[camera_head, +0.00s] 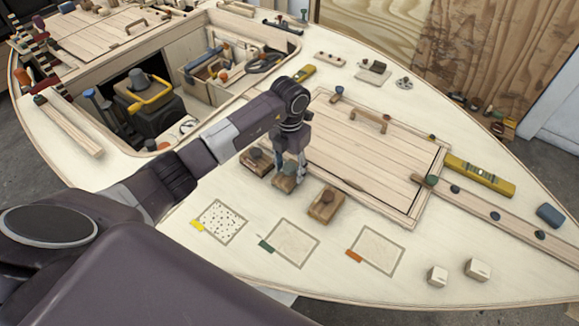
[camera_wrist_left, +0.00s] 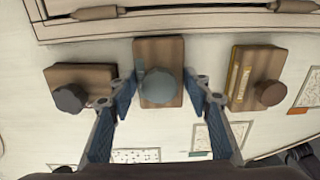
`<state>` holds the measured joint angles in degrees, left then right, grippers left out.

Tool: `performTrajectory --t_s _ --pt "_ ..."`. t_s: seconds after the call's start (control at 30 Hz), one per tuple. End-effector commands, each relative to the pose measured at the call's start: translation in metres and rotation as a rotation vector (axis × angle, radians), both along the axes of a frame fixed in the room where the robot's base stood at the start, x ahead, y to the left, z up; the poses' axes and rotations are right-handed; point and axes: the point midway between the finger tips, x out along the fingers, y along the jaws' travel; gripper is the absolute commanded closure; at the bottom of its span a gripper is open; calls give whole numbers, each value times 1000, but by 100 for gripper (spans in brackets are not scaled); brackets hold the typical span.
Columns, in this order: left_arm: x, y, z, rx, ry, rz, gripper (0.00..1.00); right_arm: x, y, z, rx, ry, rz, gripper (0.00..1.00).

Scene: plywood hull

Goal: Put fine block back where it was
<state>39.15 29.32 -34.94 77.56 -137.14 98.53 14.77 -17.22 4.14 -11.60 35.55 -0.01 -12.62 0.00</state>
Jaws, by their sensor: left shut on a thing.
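Three wooden blocks with round knobs are in a row on the pale deck. My left gripper (camera_head: 289,178) is shut on the middle block (camera_head: 284,183), which has a grey-green knob. In the left wrist view its fingers are on both sides of this block (camera_wrist_left: 158,45). I cannot tell whether it touches the deck. One neighbouring block (camera_head: 255,163) has a dark knob; the other (camera_head: 326,205) has a brown knob and, in the left wrist view (camera_wrist_left: 262,68), a yellow side strip. No readable label shows which is fine. My right gripper is not in view.
Outlined patches lie in front: a speckled one with a yellow tab (camera_head: 220,222), one with a green tab (camera_head: 290,243) and one with an orange tab (camera_head: 376,250). A hatch (camera_head: 370,160) with a handle is behind.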

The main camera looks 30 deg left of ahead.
Motion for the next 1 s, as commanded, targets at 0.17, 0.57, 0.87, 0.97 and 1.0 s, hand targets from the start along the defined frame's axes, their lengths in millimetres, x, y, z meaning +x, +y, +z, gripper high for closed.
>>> performTrajectory --t_s 0.17,0.57,0.87,0.97,1.0 --pt "1 0 0 0 -2 0 81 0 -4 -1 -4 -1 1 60" --pt "0 0 -2 0 0 0 37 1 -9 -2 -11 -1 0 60" --pt "2 0 10 0 -5 -1 37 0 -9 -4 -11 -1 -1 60" --pt "2 1 28 2 -7 -2 37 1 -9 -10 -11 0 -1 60" --pt "3 1 37 1 -7 -2 37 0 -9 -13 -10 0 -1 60"
